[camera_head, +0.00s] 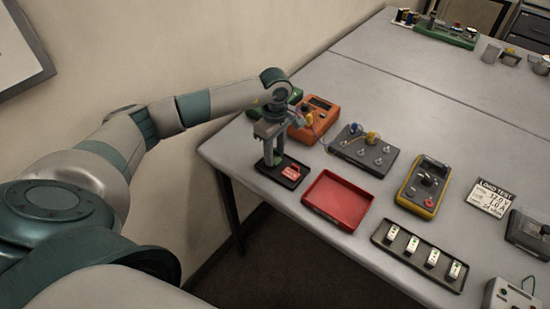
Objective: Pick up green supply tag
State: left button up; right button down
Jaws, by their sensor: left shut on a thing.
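My left gripper (272,158) reaches down over a small black tray (283,182) near the table's left edge. Its fingers are shut on what appears to be the green supply tag, which is mostly hidden between them. A red tag (291,172) lies in the same tray, just right of the fingers. Whether the held tag still touches the tray is too small to tell. My right gripper is not in view.
A red open bin (337,222) stands right of the black tray. An orange meter (306,133), a terminal board (362,170) with wires, a yellow multimeter (440,172) and a black tray of white modules (400,265) are nearby. The table's far middle is clear.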

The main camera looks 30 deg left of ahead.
pick_arm(q)
jog(key=shift+w+d+r+b, duration=0.1)
jog(key=shift+d+r+b, duration=0.2)
jog(key=shift+r+b, duration=0.15)
jog(key=shift+w+d+r+b, duration=0.1)
jog(key=shift+d+r+b, duration=0.2)
jog(key=shift+r, duration=0.25)
jog(key=d+r+b, duration=0.1)
jog(key=d+r, duration=0.1)
jog(key=d, duration=0.1)
jog(key=w+d+r+b, duration=0.1)
jog(key=d+r+b, duration=0.1)
jog(key=d, duration=0.1)
jog(key=d+r+b, duration=0.1)
jog(key=d+r, duration=0.1)
jog(key=d, duration=0.1)
jog(key=shift+w+d+b, duration=0.25)
jog(key=shift+w+b, duration=0.05)
jog(key=shift+w, duration=0.1)
jog(key=shift+d+r, duration=0.4)
jog(key=shift+d, duration=0.1)
